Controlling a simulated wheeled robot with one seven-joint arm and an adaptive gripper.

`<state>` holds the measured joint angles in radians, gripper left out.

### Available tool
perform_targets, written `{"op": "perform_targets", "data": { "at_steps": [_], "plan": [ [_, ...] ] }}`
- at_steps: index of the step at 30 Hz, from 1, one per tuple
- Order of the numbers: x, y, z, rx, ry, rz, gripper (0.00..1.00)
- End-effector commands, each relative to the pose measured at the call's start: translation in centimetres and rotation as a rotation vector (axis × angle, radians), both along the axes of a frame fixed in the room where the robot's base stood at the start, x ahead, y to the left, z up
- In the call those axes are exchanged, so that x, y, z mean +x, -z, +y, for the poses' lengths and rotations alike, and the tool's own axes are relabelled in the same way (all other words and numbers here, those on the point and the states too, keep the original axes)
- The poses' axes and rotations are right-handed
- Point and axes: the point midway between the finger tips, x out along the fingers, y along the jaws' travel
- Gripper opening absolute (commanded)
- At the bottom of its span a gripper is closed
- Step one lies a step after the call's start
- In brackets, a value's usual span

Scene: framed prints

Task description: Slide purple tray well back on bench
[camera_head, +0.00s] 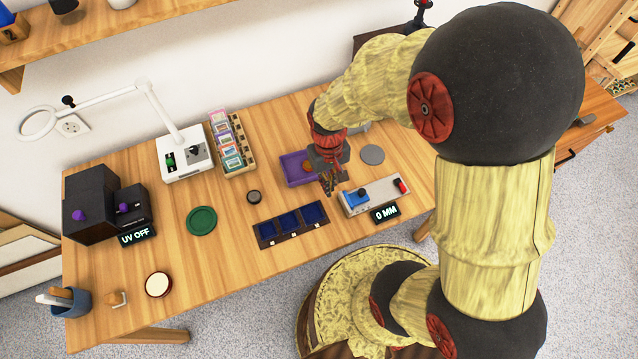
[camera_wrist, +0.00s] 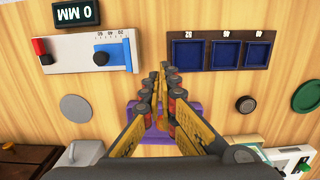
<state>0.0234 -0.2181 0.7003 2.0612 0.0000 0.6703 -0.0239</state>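In the head view my gripper (camera_head: 329,187) hangs in front of and to the right of the tray, pointing down, and my wrist hides part of the tray's right side. In the wrist view the purple tray (camera_wrist: 187,107) shows behind and between the fingers, partly covered by them. The fingers of my gripper (camera_wrist: 164,72) converge and their tips look together, with nothing visible between them. I cannot tell whether a finger touches the tray.
A blue three-compartment tray (camera_head: 290,224) and a gauge with a blue slider (camera_head: 372,196) stand in front. A grey disc (camera_head: 372,154) lies right of the tray. A rack of colored cards (camera_head: 231,143) and a dark puck (camera_head: 254,196) are to the left. A wall borders the bench's back.

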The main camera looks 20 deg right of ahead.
Motion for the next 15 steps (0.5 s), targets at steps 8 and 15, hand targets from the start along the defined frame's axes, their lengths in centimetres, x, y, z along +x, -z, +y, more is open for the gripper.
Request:
{"op": "perform_targets", "data": {
  "at_steps": [8, 15],
  "plan": [
    [2.4, 1.1, -0.1, -0.001, -0.01, -0.069, 0.0],
    [2.4, 5.5, -0.1, -0.001, -0.009, -0.069, 0.0]
  ]
}}
